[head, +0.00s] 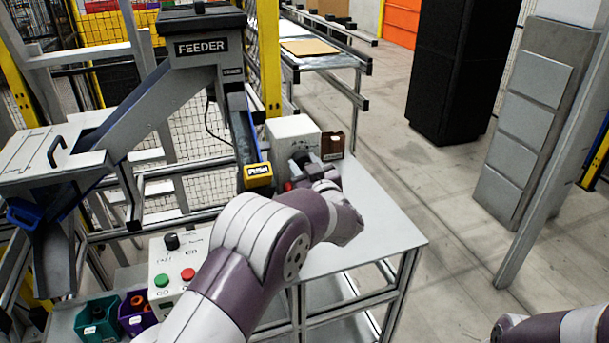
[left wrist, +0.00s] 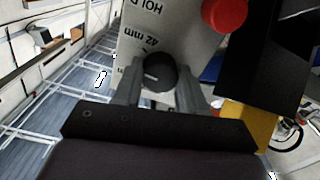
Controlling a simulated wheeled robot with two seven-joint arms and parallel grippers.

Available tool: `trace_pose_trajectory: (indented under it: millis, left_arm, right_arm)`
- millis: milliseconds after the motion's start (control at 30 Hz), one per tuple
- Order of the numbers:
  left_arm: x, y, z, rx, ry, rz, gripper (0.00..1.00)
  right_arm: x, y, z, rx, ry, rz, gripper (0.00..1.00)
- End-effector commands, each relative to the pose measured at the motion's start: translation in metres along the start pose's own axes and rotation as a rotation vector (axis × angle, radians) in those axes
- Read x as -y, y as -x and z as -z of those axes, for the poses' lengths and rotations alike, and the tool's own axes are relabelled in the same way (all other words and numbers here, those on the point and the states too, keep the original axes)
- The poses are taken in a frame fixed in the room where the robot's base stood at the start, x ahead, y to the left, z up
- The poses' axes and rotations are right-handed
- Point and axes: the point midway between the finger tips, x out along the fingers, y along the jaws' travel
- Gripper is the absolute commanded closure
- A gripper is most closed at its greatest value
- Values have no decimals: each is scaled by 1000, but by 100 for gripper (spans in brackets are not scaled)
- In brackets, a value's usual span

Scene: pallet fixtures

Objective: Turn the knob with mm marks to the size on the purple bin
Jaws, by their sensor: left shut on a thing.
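The black knob (left wrist: 156,72) sits on a light panel (left wrist: 185,30) in the left wrist view. Upside-down print beside it reads "42 mm" and "HOLD"; another "mm" mark is partly hidden by a finger. My left gripper (left wrist: 155,88) is shut on the knob, one finger on each side. My right gripper is out of view.
A red button (left wrist: 225,14) is close to the knob. A second panel (head: 171,268) with a black knob, green and red buttons stands by the green bin (head: 98,320). The feeder chute (head: 170,100) is at left. The grey tabletop (head: 385,225) is clear at right.

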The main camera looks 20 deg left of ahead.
Motion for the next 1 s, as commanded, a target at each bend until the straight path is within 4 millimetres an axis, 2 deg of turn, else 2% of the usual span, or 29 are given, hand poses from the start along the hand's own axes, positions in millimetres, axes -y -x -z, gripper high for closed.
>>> trace_pose_trajectory:
  millis: [33, 100, 500, 1000]
  left_arm:
    - [1, 0, -6, -1, 43, 0, 89]
    - [1, 0, -6, 0, 110, -1, 89]
    - [0, 0, -4, 0, 433, 0, 89]
    - [-1, 0, 0, 1, 603, 0, 89]
  right_arm:
    - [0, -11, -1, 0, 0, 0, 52]
    - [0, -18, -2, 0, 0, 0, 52]
    - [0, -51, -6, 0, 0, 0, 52]
    - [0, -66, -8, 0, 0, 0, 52]
